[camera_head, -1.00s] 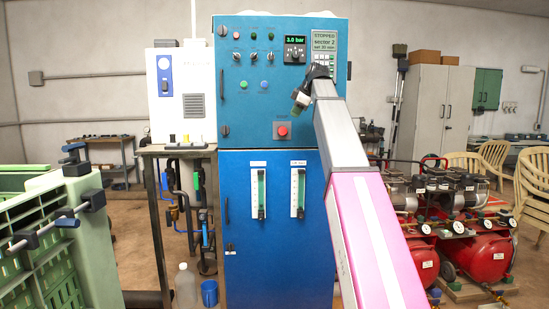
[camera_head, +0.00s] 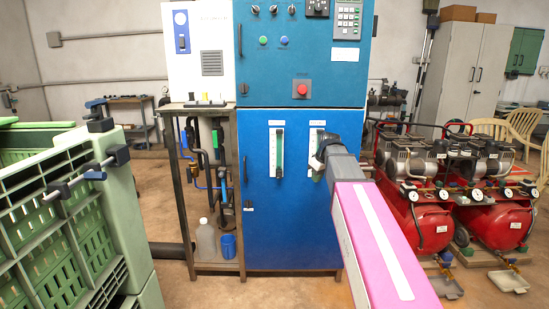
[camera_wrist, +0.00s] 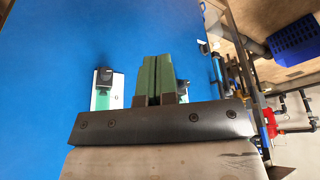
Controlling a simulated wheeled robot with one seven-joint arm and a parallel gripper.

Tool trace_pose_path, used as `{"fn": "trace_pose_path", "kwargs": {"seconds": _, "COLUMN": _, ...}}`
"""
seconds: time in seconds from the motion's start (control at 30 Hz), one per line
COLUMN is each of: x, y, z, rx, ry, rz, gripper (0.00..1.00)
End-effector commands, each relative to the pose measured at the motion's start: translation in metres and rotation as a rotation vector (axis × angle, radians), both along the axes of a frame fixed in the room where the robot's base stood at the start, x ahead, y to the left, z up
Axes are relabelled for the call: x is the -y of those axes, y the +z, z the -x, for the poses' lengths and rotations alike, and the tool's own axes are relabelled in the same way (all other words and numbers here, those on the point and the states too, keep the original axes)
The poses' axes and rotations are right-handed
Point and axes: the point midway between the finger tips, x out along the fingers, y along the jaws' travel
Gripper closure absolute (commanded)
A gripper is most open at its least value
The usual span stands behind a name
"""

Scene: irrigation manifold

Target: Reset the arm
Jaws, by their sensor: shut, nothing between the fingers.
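My arm reaches in from the lower right in the head view, with a pink link and a grey section. Its dark wrist end sits in front of the blue cabinet's lower door (camera_head: 290,230), over the right flow meter (camera_head: 316,138). The blue door fills the background there. One flow meter (camera_wrist: 103,92) shows left of the fingers and another is partly hidden behind their right side. Contact with the cabinet cannot be told.
A red stop button (camera_head: 302,89) is on the upper panel. Green crates (camera_head: 95,215) stand at the left. A pipework bench (camera_head: 195,108) with a blue bucket (camera_head: 228,246) below is left of the cabinet. Red compressors (camera_head: 425,215) stand right. Floor shows in front.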

Motion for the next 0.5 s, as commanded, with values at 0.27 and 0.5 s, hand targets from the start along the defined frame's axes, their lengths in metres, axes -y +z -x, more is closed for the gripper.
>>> {"fn": "trace_pose_path", "kwargs": {"seconds": 0.27, "x": 0.003, "y": -0.106, "z": 0.066, "rx": -0.115, "ry": -0.201, "rz": 0.014, "gripper": 1.00}}
{"fn": "trace_pose_path", "kwargs": {"seconds": 0.5, "x": 0.007, "y": -0.182, "z": 0.127, "rx": -0.200, "ry": -0.374, "rz": 0.040, "gripper": 1.00}}
